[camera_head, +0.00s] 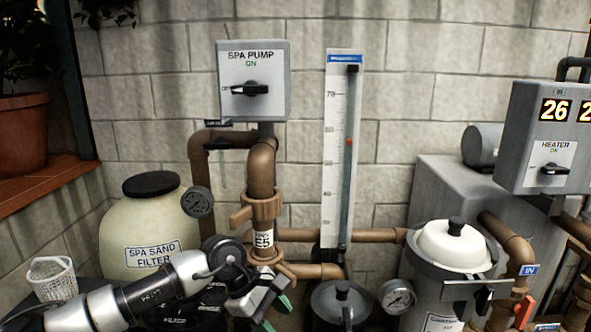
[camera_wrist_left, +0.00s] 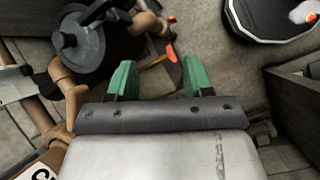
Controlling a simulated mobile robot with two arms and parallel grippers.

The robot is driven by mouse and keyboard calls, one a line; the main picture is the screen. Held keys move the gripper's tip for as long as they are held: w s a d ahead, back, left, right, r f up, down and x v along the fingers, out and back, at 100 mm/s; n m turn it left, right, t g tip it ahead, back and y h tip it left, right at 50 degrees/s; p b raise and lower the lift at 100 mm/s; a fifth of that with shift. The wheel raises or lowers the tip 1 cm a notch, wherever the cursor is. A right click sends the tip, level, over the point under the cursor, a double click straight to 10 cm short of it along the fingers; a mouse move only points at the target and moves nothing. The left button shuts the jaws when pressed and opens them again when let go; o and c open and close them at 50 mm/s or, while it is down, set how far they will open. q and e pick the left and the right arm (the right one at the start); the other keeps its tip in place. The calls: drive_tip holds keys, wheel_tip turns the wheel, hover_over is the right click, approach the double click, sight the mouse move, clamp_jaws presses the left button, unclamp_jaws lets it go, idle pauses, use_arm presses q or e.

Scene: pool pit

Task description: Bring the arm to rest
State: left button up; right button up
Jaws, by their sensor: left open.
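My left arm comes in from the lower left in the head view. Its gripper (camera_head: 274,314) is in front of the brown pipes, low and left of centre. In the left wrist view the green fingers of my left gripper (camera_wrist_left: 159,78) stand apart with nothing between them. Beyond the fingers I see grey floor and a dark lidded pump housing (camera_wrist_left: 80,42) to the left. My right gripper is in neither view.
The spa sand filter (camera_head: 150,230) stands behind my left arm, with a white basket (camera_head: 52,279) at left. A spa pump switch box (camera_head: 253,80), flow gauge (camera_head: 343,150), white-lidded canister (camera_head: 454,246) and heater box (camera_head: 545,137) line the wall. A dark-topped object (camera_wrist_left: 270,15) lies upper right in the wrist view.

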use_arm(q)
drive_tip(key=s+d+r+n+t+h, duration=0.5)
drive_tip(key=s+d+r+n+h, duration=0.25)
drive_tip(key=d+n+h, duration=0.5)
drive_tip(key=w+a+n+t+y, duration=0.3)
drive_tip(key=a+n+t+y, duration=0.65)
drive_tip(key=n, duration=1.25)
drive_tip(key=s+a+f+n+t+y, duration=0.1)
drive_tip(key=s+a+f+n+y, duration=0.3)
drive_tip(key=a+f+n+y, duration=0.65)
drive_tip(key=s+a+f+n+g+h, duration=0.1)
drive_tip(key=s+a+f+n+g, duration=0.45)
drive_tip(key=s, duration=0.45)
drive_tip(key=s+a+f+n+g, duration=0.45)
drive_tip(key=s+f+n, duration=0.25)
drive_tip(key=s, duration=0.3)
wheel_tip(320, 180, down, 29)
drive_tip(key=s+g, duration=0.3)
drive_tip(key=s+a+f, duration=0.2)
drive_tip(key=s+f, duration=1.1)
drive_tip(key=s, duration=0.2)
drive_tip(key=shift+f+g, duration=0.3)
drive_tip(key=shift+g, duration=0.05)
